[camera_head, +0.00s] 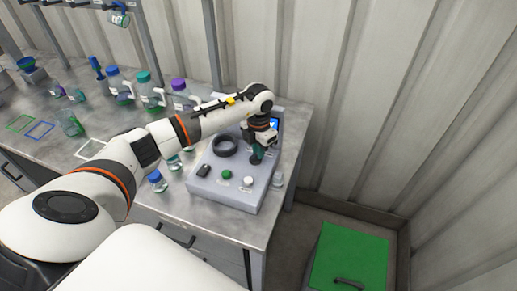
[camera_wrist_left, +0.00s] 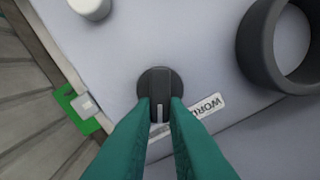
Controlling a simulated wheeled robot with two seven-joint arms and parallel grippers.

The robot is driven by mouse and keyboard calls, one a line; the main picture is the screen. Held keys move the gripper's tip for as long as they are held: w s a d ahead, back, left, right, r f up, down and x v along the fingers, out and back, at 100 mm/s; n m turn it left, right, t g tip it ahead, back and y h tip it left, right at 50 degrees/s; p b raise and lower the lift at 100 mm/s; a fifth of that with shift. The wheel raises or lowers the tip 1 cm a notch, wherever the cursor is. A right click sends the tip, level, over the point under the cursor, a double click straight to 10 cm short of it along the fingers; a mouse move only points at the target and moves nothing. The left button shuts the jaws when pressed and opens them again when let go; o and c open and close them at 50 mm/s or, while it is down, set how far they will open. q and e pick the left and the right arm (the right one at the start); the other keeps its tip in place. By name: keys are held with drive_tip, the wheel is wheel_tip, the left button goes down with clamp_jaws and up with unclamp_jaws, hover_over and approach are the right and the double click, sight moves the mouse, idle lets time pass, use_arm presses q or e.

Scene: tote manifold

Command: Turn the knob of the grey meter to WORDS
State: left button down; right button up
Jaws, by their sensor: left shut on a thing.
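The grey meter (camera_head: 225,189) stands on the bench near its right end, under my left arm. Its dark knob (camera_wrist_left: 158,82) shows in the left wrist view, with a pale pointer line on its grip bar. A white label reading "WOR…" (camera_wrist_left: 208,106) lies beside the knob, partly hidden by a finger. My left gripper (camera_wrist_left: 160,112) has green fingers, shut on the knob's bar from both sides. In the head view the left gripper (camera_head: 257,152) reaches down onto the meter's right part. My right gripper is not in view.
The meter also carries a black ring (camera_head: 225,146), a green button (camera_head: 227,174) and a white button (camera_head: 248,181). Several capped bottles (camera_head: 145,88) stand on the bench to the left. A green-lidded bin (camera_head: 348,254) is on the floor at right.

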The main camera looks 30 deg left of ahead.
use_arm(q)
drive_tip(key=shift+a+n+b, duration=0.2)
drive_tip(key=shift+n+b, duration=0.2)
drive_tip(key=shift+n, duration=0.8)
drive_tip(key=n, duration=0.3)
drive_tip(key=shift+a+n+b, duration=0.15)
drive_tip(key=shift+n+b, duration=0.15)
drive_tip(key=n, duration=0.5)
drive_tip(key=shift+a+n, duration=0.3)
drive_tip(key=shift+r+n, duration=0.1)
drive_tip(key=shift+n, duration=0.2)
drive_tip(key=c, duration=1.4)
unclamp_jaws()
drive_tip(key=shift+s, duration=0.1)
drive_tip(key=shift+c, duration=0.2)
